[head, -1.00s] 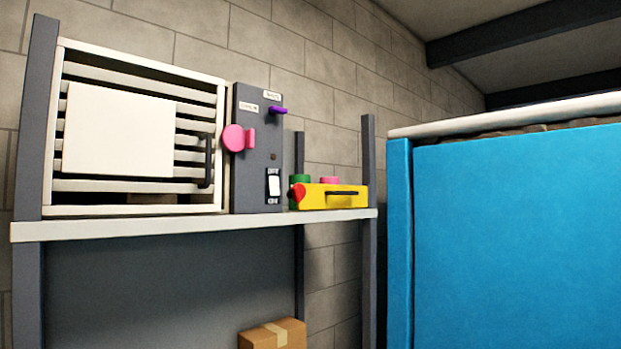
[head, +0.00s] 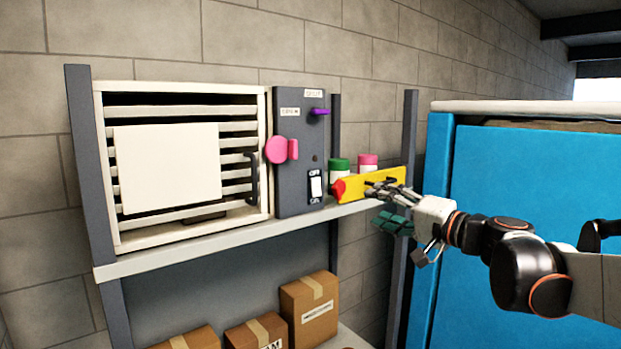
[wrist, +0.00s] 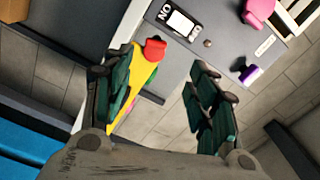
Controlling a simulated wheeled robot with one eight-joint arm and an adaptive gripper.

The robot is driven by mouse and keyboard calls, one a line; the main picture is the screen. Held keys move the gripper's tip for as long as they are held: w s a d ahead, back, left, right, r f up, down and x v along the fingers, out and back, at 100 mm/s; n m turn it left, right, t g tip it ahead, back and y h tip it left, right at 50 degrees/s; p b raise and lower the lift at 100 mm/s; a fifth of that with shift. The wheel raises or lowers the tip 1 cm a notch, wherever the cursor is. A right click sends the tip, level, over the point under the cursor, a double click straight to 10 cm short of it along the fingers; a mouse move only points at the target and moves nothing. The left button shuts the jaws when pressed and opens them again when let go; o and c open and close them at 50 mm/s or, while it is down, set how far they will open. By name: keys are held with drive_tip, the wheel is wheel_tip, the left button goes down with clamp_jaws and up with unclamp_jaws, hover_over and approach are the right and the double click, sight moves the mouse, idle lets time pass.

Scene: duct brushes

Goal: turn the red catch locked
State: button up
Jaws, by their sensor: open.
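The red catch (head: 338,190) is on the left end of a yellow box front (head: 356,187) with a dark handle, on the shelf. In the wrist view the red catch (wrist: 154,48) shows ahead, between the fingers in the picture, at the edge of the yellow front (wrist: 135,82). My gripper (head: 384,205) is in front of the box's right part, to the right of the catch. Its green-padded fingers (wrist: 153,75) are spread, with nothing held. The gripper hides part of the yellow front. I cannot tell the catch's exact turn.
Left of the box stands a grey panel (head: 298,160) with a pink knob (head: 277,150), purple lever (head: 320,112) and white switch (head: 316,186). A louvred cabinet (head: 180,238) is further left. A shelf post (head: 405,130) and blue cabinet (head: 530,200) stand right. Cartons (head: 310,308) lie below.

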sight(340, 195)
drive_tip(key=x, duration=1.3)
drive_tip(key=shift+w+d+f, duration=0.15)
drive_tip(key=shift+w, duration=0.25)
drive_tip(key=c, duration=1.1)
